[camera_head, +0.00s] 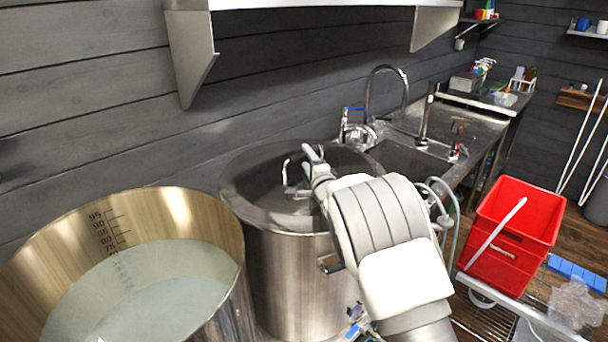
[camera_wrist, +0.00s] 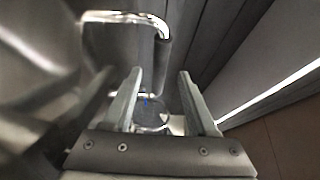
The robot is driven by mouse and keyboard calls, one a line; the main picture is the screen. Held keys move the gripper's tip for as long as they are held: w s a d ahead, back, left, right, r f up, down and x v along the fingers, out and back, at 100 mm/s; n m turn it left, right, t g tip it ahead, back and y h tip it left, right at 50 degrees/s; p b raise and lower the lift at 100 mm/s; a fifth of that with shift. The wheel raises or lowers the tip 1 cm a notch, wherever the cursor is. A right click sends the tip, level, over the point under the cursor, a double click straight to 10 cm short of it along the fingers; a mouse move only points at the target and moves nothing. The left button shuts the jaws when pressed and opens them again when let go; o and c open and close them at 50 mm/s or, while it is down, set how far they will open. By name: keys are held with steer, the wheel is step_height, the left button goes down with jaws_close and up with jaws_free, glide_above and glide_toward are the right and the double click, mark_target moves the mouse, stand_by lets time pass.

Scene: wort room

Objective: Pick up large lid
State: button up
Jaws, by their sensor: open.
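The large lid (camera_head: 258,188) is a round, dark, shiny metal disc lying on the tall steel pot in the middle of the head view. A chrome loop handle (camera_head: 286,168) stands up from it, partly hidden by my gripper. My gripper (camera_head: 306,170) is low over the lid, close to the handle. In the wrist view its two fingers (camera_wrist: 160,76) are apart. The bent chrome handle (camera_wrist: 125,16) shows just beyond the fingertips, with one leg running down between them. I cannot tell whether the fingers touch it.
The steel pot (camera_head: 290,285) stands beside a larger open vessel (camera_head: 215,225) holding pale liquid, on the left. A sink with a tall tap (camera_head: 404,90) is behind. A shelf (camera_head: 330,4) hangs above. A red crate (camera_head: 530,215) is at the right. The plank wall runs close behind the pot.

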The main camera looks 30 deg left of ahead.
mark_target(305, 155)
steer(key=shift+p+x, duration=0.35)
steer(key=shift+x, duration=1.65)
jaws_close()
steer(key=shift+w+r, duration=0.1)
steer(key=shift+r, duration=0.15)
